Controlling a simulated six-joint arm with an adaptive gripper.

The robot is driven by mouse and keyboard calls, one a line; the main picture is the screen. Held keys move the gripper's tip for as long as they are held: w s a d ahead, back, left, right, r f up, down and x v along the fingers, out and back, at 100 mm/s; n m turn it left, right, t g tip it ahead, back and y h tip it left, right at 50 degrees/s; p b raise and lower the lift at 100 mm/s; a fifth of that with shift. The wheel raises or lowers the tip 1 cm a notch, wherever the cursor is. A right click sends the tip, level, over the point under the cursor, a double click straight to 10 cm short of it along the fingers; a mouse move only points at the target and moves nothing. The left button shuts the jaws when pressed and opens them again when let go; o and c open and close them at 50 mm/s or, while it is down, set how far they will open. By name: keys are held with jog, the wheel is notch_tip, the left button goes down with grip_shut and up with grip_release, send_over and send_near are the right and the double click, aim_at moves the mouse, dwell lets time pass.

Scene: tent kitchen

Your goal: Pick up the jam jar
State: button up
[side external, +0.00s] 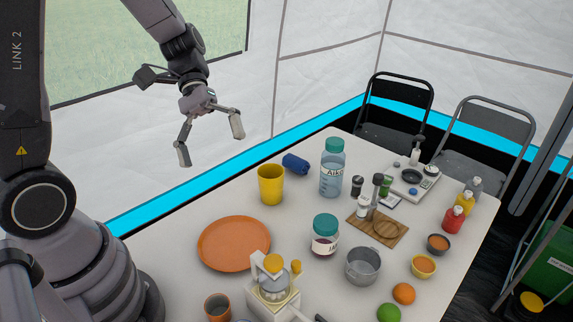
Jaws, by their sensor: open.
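The jam jar (324,244) stands upright near the middle of the white table, with a teal lid, dark red contents and a partly visible white label. My gripper (210,146) is open and empty. It hangs in the air at the upper left, well above the table and apart from the jar. Its two fingers are spread wide and point downward.
An orange plate (234,244) lies left of the jar, and a juicer-like device (274,284) stands in front. A yellow cup (271,184) and a tall teal-lidded bottle (332,170) stand behind. A metal pot (363,266) and wooden board (385,232) are close on the right.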

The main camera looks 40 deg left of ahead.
jog(key=w+d+f+n+t+h, duration=0.1)
jog(key=w+f+n+t+h, duration=0.1)
jog(key=w+f+n+h, duration=0.45)
jog(key=n+t, duration=0.9)
send_near(325, 234)
notch_tip(325, 234, up, 5)
jog(key=s+a, duration=0.1)
jog(key=s, duration=0.1)
jog(key=f+n+t, duration=0.1)
jog(key=f, duration=0.1)
jog(key=a+f+n+t+y, duration=0.1)
jog(key=f+n, duration=0.1)
jog(key=f, duration=0.1)
jog(key=a+f+n+t+y, duration=0.1)
jog(key=f+n+t, duration=0.1)
jog(key=shift+s+f, duration=0.25)
jog(key=shift+f, duration=0.1)
jog(key=x, duration=1.3)
jog(key=shift+w+d+f, duration=0.15)
jog(key=shift+w+f, duration=0.1)
jog(key=shift+w, duration=0.15)
